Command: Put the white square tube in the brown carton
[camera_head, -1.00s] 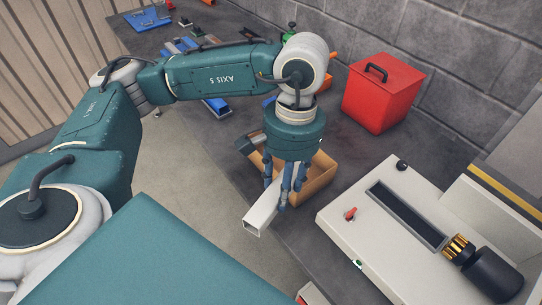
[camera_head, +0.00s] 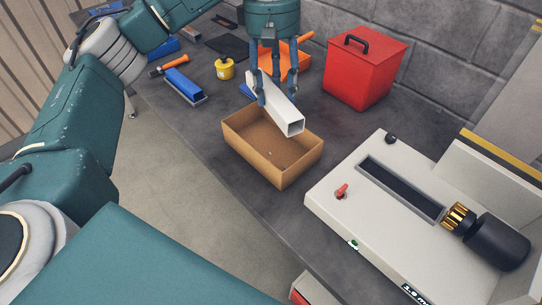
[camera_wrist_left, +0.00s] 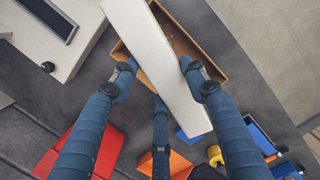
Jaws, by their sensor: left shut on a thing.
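The white square tube (camera_head: 281,108) is held in my left gripper (camera_head: 273,92), whose blue fingers are shut on it. In the left wrist view the tube (camera_wrist_left: 160,65) lies slantwise between the fingers (camera_wrist_left: 160,85). In the wrist view the tube hides part of the carton (camera_wrist_left: 213,66). My right gripper is not in view.
A red lidded box (camera_head: 362,75) stands behind to the right, and a pale machine (camera_head: 330,205) with a black motor is at the right.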

